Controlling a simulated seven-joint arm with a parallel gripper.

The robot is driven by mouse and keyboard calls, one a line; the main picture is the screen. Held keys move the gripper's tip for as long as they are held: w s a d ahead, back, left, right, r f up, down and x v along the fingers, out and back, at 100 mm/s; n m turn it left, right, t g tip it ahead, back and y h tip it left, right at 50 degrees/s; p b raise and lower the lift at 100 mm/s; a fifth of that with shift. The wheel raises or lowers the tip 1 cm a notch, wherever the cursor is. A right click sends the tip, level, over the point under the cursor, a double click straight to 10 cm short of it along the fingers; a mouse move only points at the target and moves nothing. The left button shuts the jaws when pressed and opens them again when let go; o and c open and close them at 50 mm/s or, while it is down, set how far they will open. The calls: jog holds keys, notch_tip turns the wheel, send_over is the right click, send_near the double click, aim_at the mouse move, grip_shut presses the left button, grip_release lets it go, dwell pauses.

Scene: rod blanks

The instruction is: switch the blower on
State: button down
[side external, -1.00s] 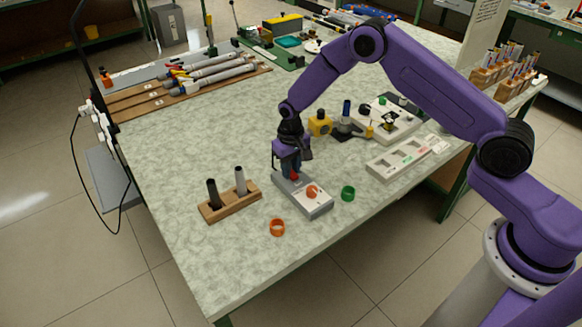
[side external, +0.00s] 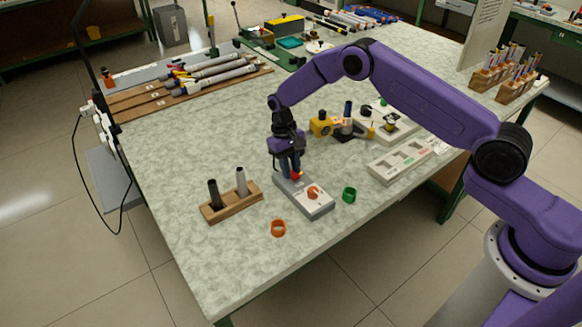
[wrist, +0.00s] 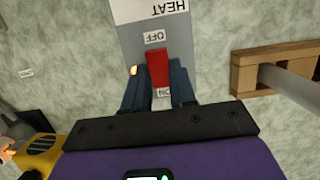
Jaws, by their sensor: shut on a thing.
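The grey control box (side external: 318,208) sits near the front of the bench, with an orange-red knob (side external: 313,193) on its near part. In the wrist view, the box (wrist: 130,38) carries the labels HEAT, OFF and ON. Its red switch lever (wrist: 157,68) stands between my fingers, with OFF beyond it and ON on the side nearer my palm, partly covered. A small orange light (wrist: 133,71) glows beside the lever. My gripper (side external: 292,174) is shut on the red lever; it also shows in the wrist view (wrist: 158,80). I cannot tell the lever's exact setting.
A wooden block (side external: 233,204) with two upright rods stands left of the box. An orange ring (side external: 278,228) and a green ring (side external: 349,195) lie close by. A pale tray (side external: 400,160) and a yellow device (side external: 321,124) are to the right. Bench front is mostly clear.

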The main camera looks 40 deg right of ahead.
jog(key=c, duration=0.9)
grip_release()
jog(key=shift+r, duration=0.1)
jog(key=v, duration=1.7)
jog(key=shift+r, duration=0.15)
